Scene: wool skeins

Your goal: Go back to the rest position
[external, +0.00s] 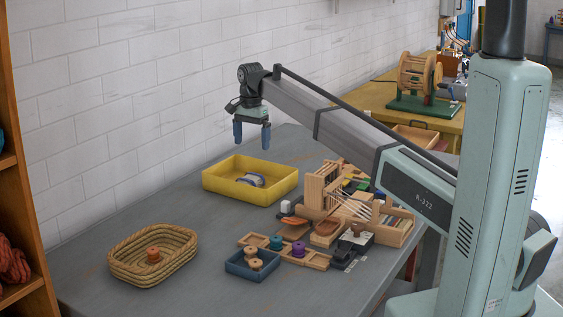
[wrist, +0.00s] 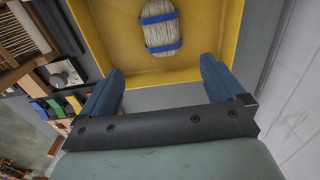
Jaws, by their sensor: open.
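My gripper (external: 252,133) hangs in the air above the back edge of the yellow tray, pointing down, with its two blue fingers apart and nothing between them. The fingers also show apart and empty in the wrist view (wrist: 163,88). A pale wool skein with blue bands (external: 251,180) lies in the yellow tray (external: 240,195). In the wrist view the skein (wrist: 160,32) lies on the floor of the yellow tray (wrist: 105,40), beyond the fingertips and apart from them.
A woven basket (external: 150,268) with an orange-brown spool stands at the front left. A small blue box (external: 240,268) with spools, wooden trays and a wooden loom (external: 325,187) fill the table's right part. Bare grey table (external: 200,225) lies between basket and yellow tray.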

